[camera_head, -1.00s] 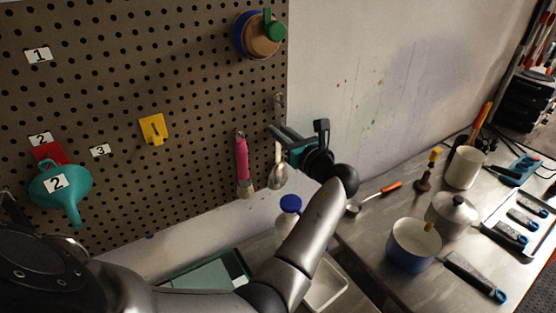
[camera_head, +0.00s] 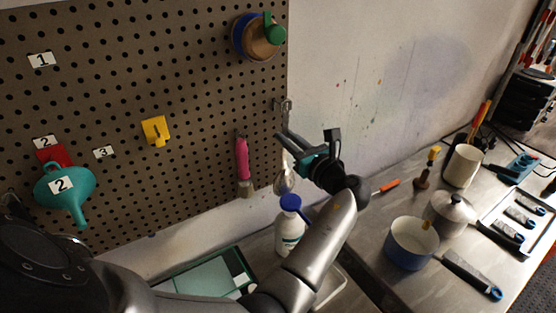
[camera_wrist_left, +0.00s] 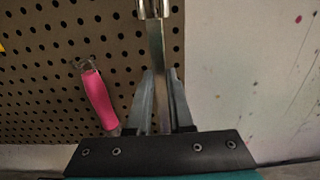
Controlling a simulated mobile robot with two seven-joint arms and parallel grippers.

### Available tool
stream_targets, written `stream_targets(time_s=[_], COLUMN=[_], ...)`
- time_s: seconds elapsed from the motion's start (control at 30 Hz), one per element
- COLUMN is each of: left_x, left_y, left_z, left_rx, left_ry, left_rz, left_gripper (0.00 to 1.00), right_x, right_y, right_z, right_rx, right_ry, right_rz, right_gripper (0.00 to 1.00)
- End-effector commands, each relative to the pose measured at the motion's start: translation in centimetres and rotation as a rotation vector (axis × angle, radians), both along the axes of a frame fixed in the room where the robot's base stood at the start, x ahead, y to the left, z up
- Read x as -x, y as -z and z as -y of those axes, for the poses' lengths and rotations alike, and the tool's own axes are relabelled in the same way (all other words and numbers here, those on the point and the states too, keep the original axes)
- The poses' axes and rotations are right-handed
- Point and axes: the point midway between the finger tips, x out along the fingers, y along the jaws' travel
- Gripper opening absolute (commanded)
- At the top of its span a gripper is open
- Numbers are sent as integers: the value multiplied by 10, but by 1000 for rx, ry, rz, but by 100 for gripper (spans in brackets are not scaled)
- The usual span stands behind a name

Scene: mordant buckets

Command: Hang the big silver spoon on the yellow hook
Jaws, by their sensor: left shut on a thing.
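The yellow hook (camera_head: 155,130) is on the pegboard left of centre, with nothing hanging on it. The big silver spoon (camera_head: 284,182) hangs bowl down near the pegboard's right edge, below a metal hook (camera_head: 283,104). My left gripper (camera_head: 283,144) is shut on the spoon's handle and partly hides it. In the left wrist view the handle (camera_wrist_left: 158,60) runs up between the fingers (camera_wrist_left: 162,98) to the metal hook at the top edge. I cannot tell whether the spoon still rests on that hook. My right gripper is not in view.
A pink-handled tool (camera_head: 243,165) hangs just left of the spoon. A teal funnel (camera_head: 66,190) and a red piece (camera_head: 52,154) are at the far left. A blue-capped bottle (camera_head: 289,232) stands below the spoon. The pegboard between the yellow hook and the pink tool is clear.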

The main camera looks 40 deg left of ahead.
Motion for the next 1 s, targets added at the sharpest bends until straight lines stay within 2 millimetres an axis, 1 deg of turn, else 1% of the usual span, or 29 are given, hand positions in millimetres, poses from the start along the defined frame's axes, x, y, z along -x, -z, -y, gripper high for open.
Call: stream_targets(time_s=[0.7,1.0], left_x=[14,16], left_y=[0,0], left_z=[35,39], left_rx=[4,2], left_ry=[2,2], left_rz=[-1,0], left_gripper=[0,0], right_x=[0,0], right_y=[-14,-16], right_z=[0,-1], right_rx=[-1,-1], right_ry=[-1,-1], right_rz=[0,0], right_gripper=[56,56])
